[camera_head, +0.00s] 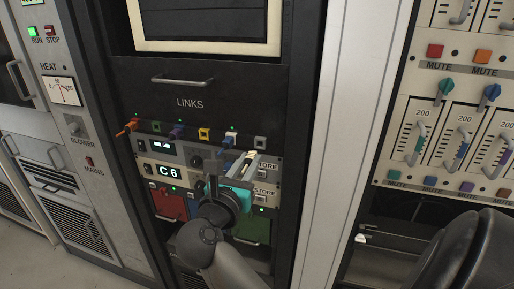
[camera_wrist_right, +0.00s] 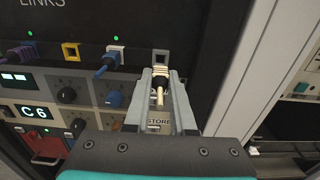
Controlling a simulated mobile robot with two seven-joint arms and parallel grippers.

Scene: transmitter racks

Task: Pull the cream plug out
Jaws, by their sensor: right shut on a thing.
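The cream plug (camera_wrist_right: 161,94) shows between the two grey fingers of my right gripper (camera_wrist_right: 162,80) in the wrist view. Its boot points down toward the camera. In the head view my right gripper (camera_head: 244,166) is shut on the plug at the right end of the LINKS row. A grey socket (camera_head: 260,143) shows just above the fingertips. I cannot tell whether the plug's tip still touches a socket. My left gripper is not in view.
Orange (camera_head: 130,126), purple (camera_head: 177,131), yellow (camera_head: 204,134) and blue (camera_head: 229,139) connectors sit left in the same row. A unit reading C6 (camera_head: 168,172) and STORE labels lie below. A pale rack post (camera_head: 325,130) stands to the right.

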